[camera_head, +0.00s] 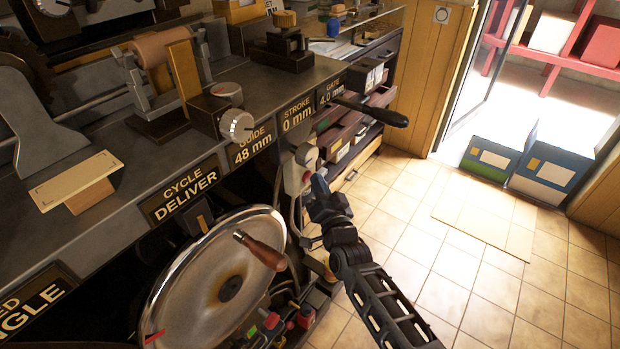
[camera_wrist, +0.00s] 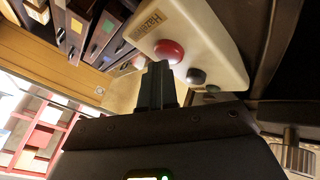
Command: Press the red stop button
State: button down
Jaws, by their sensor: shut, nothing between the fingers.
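The red button (camera_wrist: 169,50) is a round dome on a cream control box (camera_wrist: 205,35) in the wrist view. A smaller dark button (camera_wrist: 196,76) sits beside it on the same box. My gripper (camera_wrist: 157,68) is shut and empty, with its fingertips just at the red button's lower left edge in the picture. I cannot tell whether they touch it. In the head view the cream box (camera_head: 297,172) is on the machine's side, and my gripper (camera_head: 318,182) is right beside it. The button is too small to make out well there.
The machine's front has a large metal handwheel (camera_head: 222,285) with a wooden handle (camera_head: 260,250). A black-gripped lever (camera_head: 375,112) sticks out above my gripper. Open drawers (camera_head: 350,130) stand behind. The tiled floor (camera_head: 430,225) to the right is largely clear, with boxes (camera_head: 548,165) farther off.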

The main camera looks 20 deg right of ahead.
jog(key=shift+s+d, duration=0.35)
jog(key=shift+s, duration=0.3)
jog(key=s+d+b, duration=0.1)
jog(key=s+b, duration=0.1)
jog(key=s, duration=0.1)
jog(key=s+d+b, duration=0.1)
jog(key=b, duration=0.1)
jog(key=shift+s+d, duration=0.2)
jog(key=shift+d, duration=0.1)
dwell(0.5)
